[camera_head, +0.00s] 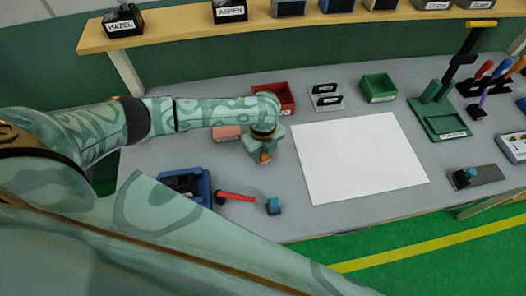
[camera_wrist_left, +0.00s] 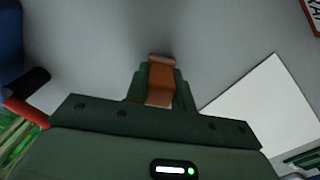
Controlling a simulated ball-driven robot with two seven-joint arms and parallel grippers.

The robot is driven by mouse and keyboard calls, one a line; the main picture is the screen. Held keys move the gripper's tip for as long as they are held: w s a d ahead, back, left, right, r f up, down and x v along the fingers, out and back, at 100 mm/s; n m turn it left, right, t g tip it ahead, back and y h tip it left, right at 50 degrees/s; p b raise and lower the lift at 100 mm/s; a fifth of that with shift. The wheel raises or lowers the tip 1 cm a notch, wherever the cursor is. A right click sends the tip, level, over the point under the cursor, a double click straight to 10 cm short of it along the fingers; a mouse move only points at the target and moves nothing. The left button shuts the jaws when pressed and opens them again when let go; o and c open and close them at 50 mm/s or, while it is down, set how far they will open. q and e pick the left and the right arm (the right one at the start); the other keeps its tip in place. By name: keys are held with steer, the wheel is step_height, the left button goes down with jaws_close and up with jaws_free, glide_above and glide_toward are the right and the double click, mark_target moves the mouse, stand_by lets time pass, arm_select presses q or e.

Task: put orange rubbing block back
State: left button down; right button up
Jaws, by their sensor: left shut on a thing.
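My left gripper (camera_head: 263,147) is shut on the orange rubbing block (camera_head: 265,157), above the grey table left of the white sheet. In the left wrist view the orange-brown block (camera_wrist_left: 160,92) sits between the fingers (camera_wrist_left: 160,84), and its end sticks out past them. I cannot tell how far it is above the table. My right gripper is not in view.
A pinkish block (camera_head: 227,133) lies left of the gripper. A red bin (camera_head: 288,99) and black labelled holders (camera_head: 326,97) stand behind. A blue tray (camera_head: 203,187), red-handled tool (camera_head: 237,197) and small blue-topped piece (camera_head: 273,205) are in front. The white sheet (camera_head: 360,160) is clear.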

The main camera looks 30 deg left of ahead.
arm_select(q)
steer(key=c, duration=1.2)
jaws_free()
steer(key=shift+o, duration=0.2)
step_height(320, 180, up, 12)
steer(key=p, duration=0.3)
steer(key=shift+p, duration=0.35)
steer(key=shift+r, duration=0.1)
